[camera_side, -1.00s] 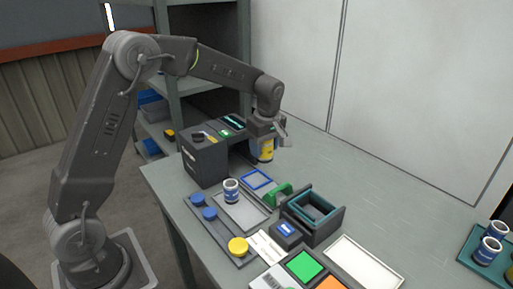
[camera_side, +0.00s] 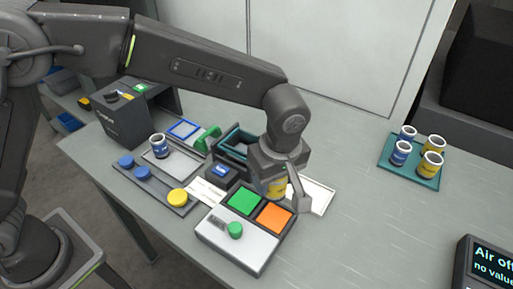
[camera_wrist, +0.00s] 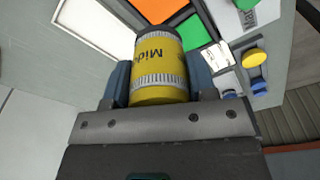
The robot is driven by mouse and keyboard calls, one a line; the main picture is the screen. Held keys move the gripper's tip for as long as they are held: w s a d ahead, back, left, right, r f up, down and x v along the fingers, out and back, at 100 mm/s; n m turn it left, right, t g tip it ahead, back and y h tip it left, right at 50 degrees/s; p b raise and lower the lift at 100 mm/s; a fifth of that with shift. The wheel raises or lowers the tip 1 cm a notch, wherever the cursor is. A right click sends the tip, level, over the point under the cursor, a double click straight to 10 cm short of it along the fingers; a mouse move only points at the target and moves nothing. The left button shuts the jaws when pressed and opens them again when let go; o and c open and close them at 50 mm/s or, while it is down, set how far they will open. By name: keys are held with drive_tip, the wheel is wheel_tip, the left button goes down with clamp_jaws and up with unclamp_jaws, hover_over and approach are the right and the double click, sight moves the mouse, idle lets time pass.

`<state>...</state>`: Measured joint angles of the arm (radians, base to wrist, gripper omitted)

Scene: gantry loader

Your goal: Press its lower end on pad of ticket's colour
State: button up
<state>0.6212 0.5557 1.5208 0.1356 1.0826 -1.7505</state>
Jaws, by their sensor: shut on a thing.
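My gripper (camera_side: 287,187) is shut on a yellow cylinder (camera_side: 274,188) with grey ribbed bands. The wrist view shows the cylinder (camera_wrist: 160,62) upright between the jaws, with black lettering beginning "Mid". In the side view it hangs just behind the orange pad (camera_side: 274,217), to the right of the green pad (camera_side: 243,201). The wrist view shows the orange pad (camera_wrist: 158,8) and green pad (camera_wrist: 194,33) beyond it. Contact at its lower end cannot be told. A white paper slip (camera_side: 206,191), perhaps the ticket, lies left of the pads; no colour on it is readable.
A white tray (camera_side: 322,196) lies behind the gripper, a teal-lined bin (camera_side: 233,150) to the left. A teal tray (camera_side: 409,172) holds several cans. The right-hand tabletop is mostly clear.

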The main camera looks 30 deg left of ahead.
drive_tip(key=shift+s+d+f, duration=0.15)
drive_tip(key=shift+d+f, duration=0.05)
drive_tip(key=shift+f, duration=1)
drive_tip(key=shift+s+d+f, duration=0.15)
drive_tip(key=shift+f, duration=1)
drive_tip(key=shift+s+d+f, duration=0.15)
drive_tip(key=shift+d+f, duration=0.05)
drive_tip(key=shift+f, duration=1.15)
wheel_tip(320, 180, up, 6)
drive_tip(key=shift+w, duration=0.1)
